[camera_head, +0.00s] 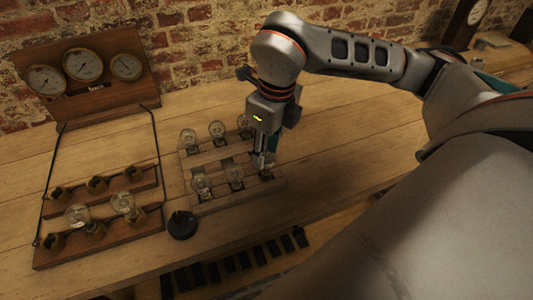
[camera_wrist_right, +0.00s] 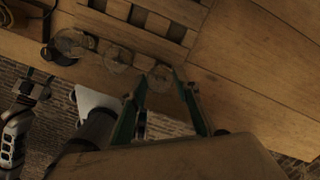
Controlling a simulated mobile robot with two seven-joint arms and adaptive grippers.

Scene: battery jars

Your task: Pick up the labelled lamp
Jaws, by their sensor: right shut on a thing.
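Several clear glass lamps stand in a slatted wooden tray (camera_head: 209,158) on the bench, in a back row and a front row. My right gripper (camera_head: 264,163) points down at the tray's front right. It is shut on the front-right lamp, which it mostly hides in the head view. In the right wrist view this lamp (camera_wrist_right: 160,78) sits between the green fingertips (camera_wrist_right: 161,84), still at the tray's edge. Two other front-row lamps (camera_head: 201,185) (camera_head: 235,177) stand to its left. I cannot read any label. Part of what looks like my left gripper (camera_wrist_right: 36,86) shows at the wrist view's left; its jaws are unclear.
A wooden rack (camera_head: 98,246) with brass sockets and two lamps stands at left, below a three-gauge board (camera_head: 88,72). A black round knob (camera_head: 182,225) sits before the tray. Bare bench (camera_head: 345,150) lies to the right. A brick wall (camera_head: 190,45) stands behind.

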